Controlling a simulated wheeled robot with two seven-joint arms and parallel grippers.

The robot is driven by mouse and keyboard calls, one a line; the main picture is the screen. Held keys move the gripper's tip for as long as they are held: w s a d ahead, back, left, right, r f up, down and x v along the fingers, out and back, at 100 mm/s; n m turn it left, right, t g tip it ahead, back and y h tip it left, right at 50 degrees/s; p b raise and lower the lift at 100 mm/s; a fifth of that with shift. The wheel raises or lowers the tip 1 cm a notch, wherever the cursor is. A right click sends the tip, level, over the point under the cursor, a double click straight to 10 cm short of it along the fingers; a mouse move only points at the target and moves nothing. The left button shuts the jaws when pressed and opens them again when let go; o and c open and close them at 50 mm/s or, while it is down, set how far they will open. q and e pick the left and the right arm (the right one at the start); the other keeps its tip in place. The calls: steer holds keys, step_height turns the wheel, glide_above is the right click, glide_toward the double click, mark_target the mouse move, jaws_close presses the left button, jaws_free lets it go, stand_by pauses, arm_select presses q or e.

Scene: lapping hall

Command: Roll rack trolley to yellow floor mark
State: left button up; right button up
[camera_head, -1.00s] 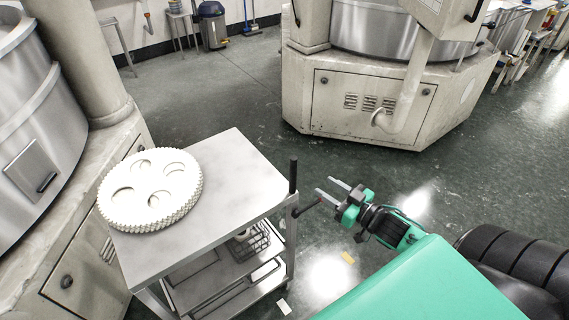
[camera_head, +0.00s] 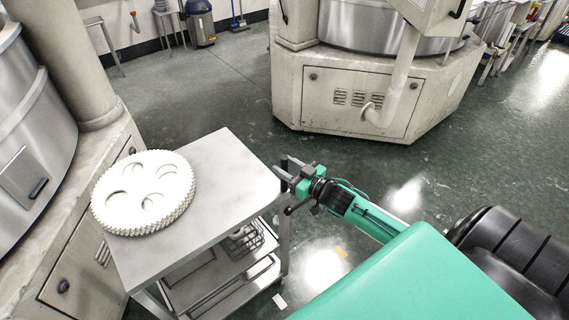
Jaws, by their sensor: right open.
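The rack trolley (camera_head: 222,185) is a grey metal cart with a flat top and lower shelves, left of centre. A stack of white toothed discs with round holes (camera_head: 143,192) lies on its top. A wire basket (camera_head: 243,241) sits on a lower shelf. My right gripper (camera_head: 283,172) is open at the trolley's right edge, by the dark upright handle, which it largely hides. I cannot tell if the fingers touch the handle. A small yellow mark (camera_head: 341,252) is on the floor right of the trolley. My left gripper is not in view.
A large lapping machine (camera_head: 368,90) stands at the back, and another (camera_head: 75,250) stands close at the trolley's left. A white floor patch (camera_head: 279,300) lies by the trolley's foot. Dark floor between the trolley and the back machine is clear.

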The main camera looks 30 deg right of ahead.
steer(key=shift+w+a, duration=0.15)
steer(key=shift+w, duration=0.3)
jaws_close()
